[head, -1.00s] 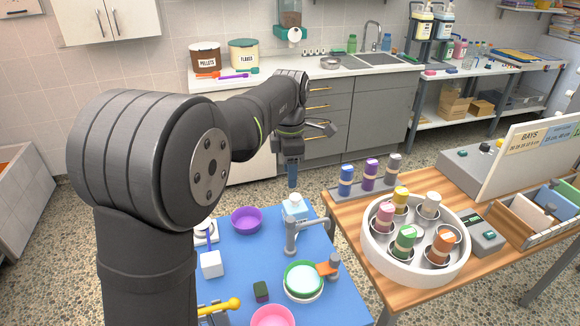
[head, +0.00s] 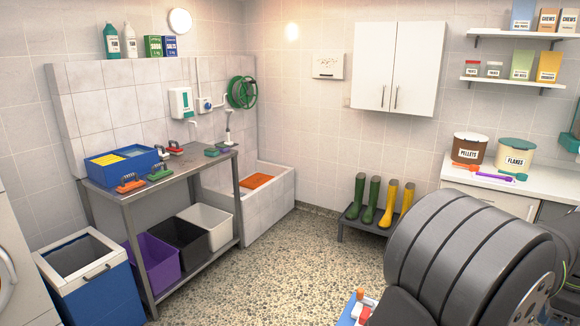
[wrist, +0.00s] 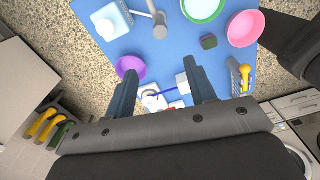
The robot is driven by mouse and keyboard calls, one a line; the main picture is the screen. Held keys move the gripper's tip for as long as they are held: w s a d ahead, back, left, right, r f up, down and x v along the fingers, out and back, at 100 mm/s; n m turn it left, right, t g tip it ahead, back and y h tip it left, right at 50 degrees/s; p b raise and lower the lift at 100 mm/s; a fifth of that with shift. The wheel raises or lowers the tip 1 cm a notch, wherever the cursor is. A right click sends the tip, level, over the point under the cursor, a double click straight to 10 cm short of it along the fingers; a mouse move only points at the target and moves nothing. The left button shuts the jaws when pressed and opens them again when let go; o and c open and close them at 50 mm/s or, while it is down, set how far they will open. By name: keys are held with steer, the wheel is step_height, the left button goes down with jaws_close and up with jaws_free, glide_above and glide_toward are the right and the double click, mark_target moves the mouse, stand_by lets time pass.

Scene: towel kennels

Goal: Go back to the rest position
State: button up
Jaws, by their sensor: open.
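My gripper (wrist: 162,88) is open in the wrist view, with nothing between its two dark fingers. It hangs above a blue table mat (wrist: 165,45). A purple bowl (wrist: 130,66) is beside the left finger. A white item with a blue stick (wrist: 152,100) shows below and between the fingers. In the head view only a large dark link of my arm shows at the lower right; the gripper is out of that view.
In the head view, a steel bench (head: 185,180), a blue bin (head: 92,285) and a boot rack (head: 362,226) stand around open floor (head: 290,255).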

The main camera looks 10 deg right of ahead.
step_height(320, 180, down, 16)
steer(key=shift+a+r, duration=0.1)
steer(key=shift+r, duration=0.05)
stand_by(0.3)
step_height(320, 180, up, 17)
step_height(320, 180, down, 17)
steer(key=shift+f, duration=0.1)
steer(key=m, duration=0.3)
steer(key=shift+s+m, duration=0.1)
steer(key=shift+m, duration=0.2)
steer(key=m, duration=0.4)
steer(key=shift+m, duration=0.4)
steer(key=m, duration=0.3)
steer(key=shift+m, duration=0.4)
steer(key=m, duration=0.4)
steer(key=shift+m, duration=0.4)
